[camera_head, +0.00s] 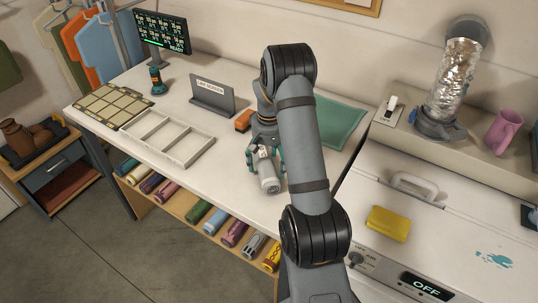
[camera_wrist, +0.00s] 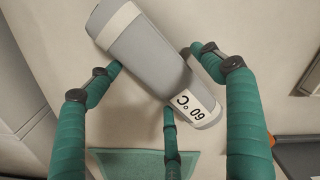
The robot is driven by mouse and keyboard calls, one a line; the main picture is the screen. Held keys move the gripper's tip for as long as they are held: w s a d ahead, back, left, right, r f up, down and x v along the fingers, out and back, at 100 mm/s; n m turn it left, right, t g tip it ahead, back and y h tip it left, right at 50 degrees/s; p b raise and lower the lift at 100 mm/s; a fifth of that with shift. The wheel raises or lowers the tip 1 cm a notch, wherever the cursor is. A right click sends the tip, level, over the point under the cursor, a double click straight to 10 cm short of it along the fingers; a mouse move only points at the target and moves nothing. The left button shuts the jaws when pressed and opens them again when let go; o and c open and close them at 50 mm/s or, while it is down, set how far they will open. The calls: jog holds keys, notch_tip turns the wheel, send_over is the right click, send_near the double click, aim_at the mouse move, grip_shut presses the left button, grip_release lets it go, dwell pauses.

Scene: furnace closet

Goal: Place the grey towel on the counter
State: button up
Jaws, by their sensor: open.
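The grey towel (camera_head: 269,178) is a rolled cylinder with a white label at the counter, below my gripper. In the wrist view the grey towel (camera_wrist: 148,55) lies slanted across the top, with a white band at one end and a "60 °C" label at the other. The counter (camera_head: 225,172) is a long pale top. My gripper (camera_head: 266,160) is open, its teal fingers spread around the towel. In the wrist view the gripper's fingers (camera_wrist: 157,72) are on different sides of the roll; I cannot tell whether any touches it. My arm hides part of the counter.
A white divided tray (camera_head: 172,138), a sign (camera_head: 211,97) and an orange block (camera_head: 244,121) stand left of my gripper. A teal mat (camera_head: 343,122) lies behind my arm. Several rolled towels fill the shelf below. A white machine (camera_head: 440,215) with a yellow sponge (camera_head: 388,224) is right.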

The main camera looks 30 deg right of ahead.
aim_at(269, 160)
jog(key=shift+w+r, duration=0.1)
jog(key=shift+r, duration=0.5)
notch_tip(269, 160, up, 11)
jog(key=shift+b, duration=0.45)
